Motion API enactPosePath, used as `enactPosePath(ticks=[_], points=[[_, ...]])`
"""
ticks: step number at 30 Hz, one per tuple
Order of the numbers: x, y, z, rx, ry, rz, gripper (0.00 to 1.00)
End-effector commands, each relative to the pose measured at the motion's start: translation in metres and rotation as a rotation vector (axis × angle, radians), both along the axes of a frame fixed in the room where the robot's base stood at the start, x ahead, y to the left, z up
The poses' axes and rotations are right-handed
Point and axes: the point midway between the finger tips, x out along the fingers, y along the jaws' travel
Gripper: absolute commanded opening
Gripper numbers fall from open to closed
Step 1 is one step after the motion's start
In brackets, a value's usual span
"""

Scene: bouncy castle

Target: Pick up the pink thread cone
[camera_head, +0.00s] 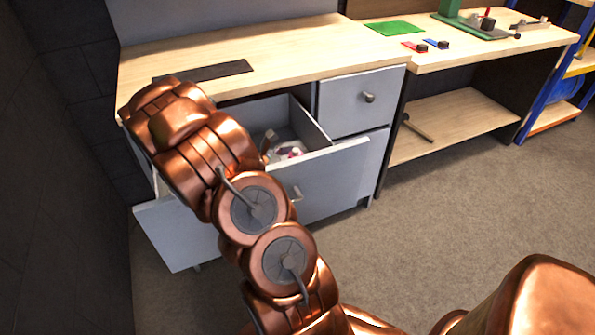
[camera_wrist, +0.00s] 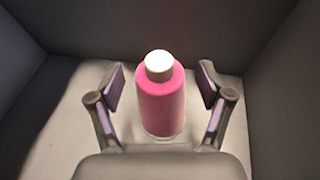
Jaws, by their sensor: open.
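The pink thread cone (camera_wrist: 161,103) stands upright in the wrist view, with a white top, on the floor of a grey drawer. My gripper (camera_wrist: 161,88) is open, with one finger on each side of the cone and a visible gap on both sides. In the head view my copper-coloured arm reaches into the open drawer (camera_head: 335,180). A small pinkish-white patch shows inside the drawer there, but I cannot tell if it is the cone. My gripper is mostly hidden behind the arm in that view.
Drawer walls (camera_wrist: 268,100) rise close around the gripper. A wooden worktop (camera_head: 290,50) with a dark flat strip (camera_head: 205,72) lies above the drawer. A shut drawer (camera_head: 350,103) is to the right. A bench with a green mat (camera_head: 394,28) stands further right. Carpet floor is clear in front.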

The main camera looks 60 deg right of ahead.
Motion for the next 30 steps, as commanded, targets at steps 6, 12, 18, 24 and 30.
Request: enactPosePath(ticks=[6, 12, 18, 24, 30], points=[[-0.0001, 0.0003, 0.0001, 0.0, 0.0, 0.0, 0.64], [-0.0002, 0.0004, 0.0, 0.0, 0.0, -0.001, 0.43], [-0.0003, 0.0004, 0.0, 0.0, 0.0, -0.001, 0.23], [-0.0003, 0.0004, 0.0001, 0.0, 0.0, -0.001, 0.04], [-0.0002, 0.0004, 0.0006, 0.0, 0.0, 0.0, 0.04]])
